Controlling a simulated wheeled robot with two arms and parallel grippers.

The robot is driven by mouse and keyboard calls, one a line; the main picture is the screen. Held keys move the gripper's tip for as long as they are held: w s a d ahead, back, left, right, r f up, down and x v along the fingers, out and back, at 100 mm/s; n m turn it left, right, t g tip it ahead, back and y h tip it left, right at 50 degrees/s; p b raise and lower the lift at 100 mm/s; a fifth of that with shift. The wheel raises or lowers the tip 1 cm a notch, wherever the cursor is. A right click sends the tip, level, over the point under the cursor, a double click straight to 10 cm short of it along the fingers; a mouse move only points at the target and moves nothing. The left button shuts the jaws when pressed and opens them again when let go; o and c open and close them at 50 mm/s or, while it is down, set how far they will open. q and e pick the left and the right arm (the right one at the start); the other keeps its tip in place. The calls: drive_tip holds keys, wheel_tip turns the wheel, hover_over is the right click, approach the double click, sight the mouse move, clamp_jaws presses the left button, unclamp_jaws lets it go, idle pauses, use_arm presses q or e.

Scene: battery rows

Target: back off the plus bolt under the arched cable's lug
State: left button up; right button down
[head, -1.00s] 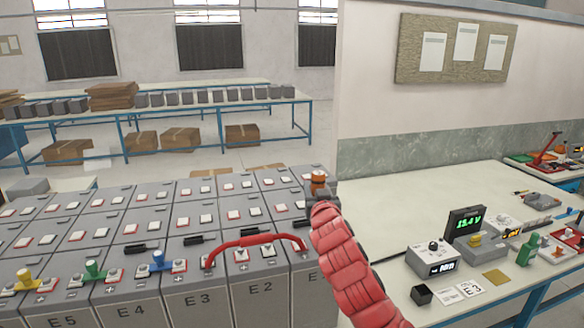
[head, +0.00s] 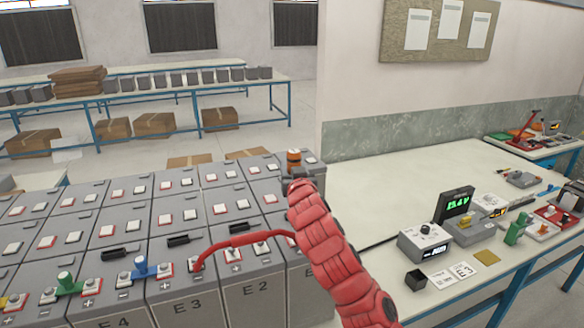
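The arched red cable (head: 245,239) bridges the front row of grey battery cells, rising from its left lug (head: 197,263) on cell E3 over cell E2 (head: 254,290). Its right end is hidden behind my red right arm. The bolts under the lugs are too small to tell plus from minus. My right arm comes in from the lower right and reaches over the cells. An orange and dark piece (head: 293,160) shows at its far end; its fingers cannot be made out. My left gripper is out of view.
Blue (head: 140,267) and green (head: 66,281) pieces sit on the front cells left of the cable.

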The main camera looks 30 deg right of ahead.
wheel_tip(320, 180, down, 5)
drive_tip(key=b, duration=0.4)
drive_tip(key=shift+f, duration=0.2)
drive_tip(key=shift+f+b, duration=0.8)
drive_tip(key=shift+b, duration=0.15)
idle(1.0)
